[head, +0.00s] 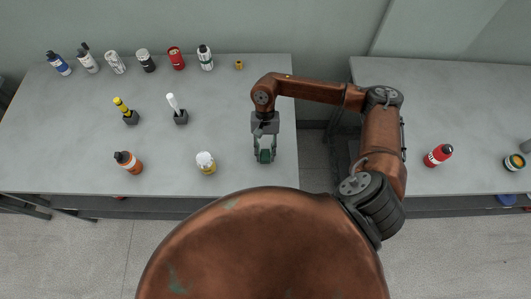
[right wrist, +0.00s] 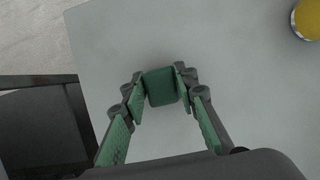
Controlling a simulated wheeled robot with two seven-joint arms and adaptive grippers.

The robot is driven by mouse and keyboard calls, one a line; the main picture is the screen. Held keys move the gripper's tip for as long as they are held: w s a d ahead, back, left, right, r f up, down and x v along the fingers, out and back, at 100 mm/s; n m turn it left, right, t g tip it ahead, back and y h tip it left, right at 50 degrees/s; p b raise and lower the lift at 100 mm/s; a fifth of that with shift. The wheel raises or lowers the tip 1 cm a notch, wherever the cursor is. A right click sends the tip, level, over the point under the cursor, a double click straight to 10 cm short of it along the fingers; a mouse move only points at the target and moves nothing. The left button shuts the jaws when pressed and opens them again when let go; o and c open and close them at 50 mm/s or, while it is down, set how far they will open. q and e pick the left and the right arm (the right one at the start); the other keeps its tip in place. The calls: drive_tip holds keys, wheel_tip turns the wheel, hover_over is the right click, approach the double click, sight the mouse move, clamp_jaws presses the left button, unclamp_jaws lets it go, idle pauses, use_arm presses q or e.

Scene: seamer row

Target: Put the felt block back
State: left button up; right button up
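The felt block (head: 265,156) is a small dark green block near the right front part of the left bench. In the right wrist view, the felt block (right wrist: 160,86) sits between the green finger pads of my right gripper (right wrist: 159,88), which appear to touch it on both sides. In the head view, my right gripper (head: 265,153) points down over the bench and is shut on the block. I cannot tell whether the block touches the bench top. My left gripper is not in view.
On the left bench (head: 90,170), bottles and cans line the back, with a small yellow-brown item (head: 239,64). An orange bottle (head: 128,162) and a yellow-and-white container (head: 206,162) stand in front. A gap separates the right bench (head: 440,105), where a red bottle (head: 438,155) stands.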

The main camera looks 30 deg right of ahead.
drive_tip(key=o, duration=0.3)
drive_tip(key=shift+w+r, duration=0.15)
drive_tip(key=shift+r, duration=0.3)
drive_tip(key=shift+b+v, duration=0.65)
drive_tip(key=shift+v, duration=5.1)
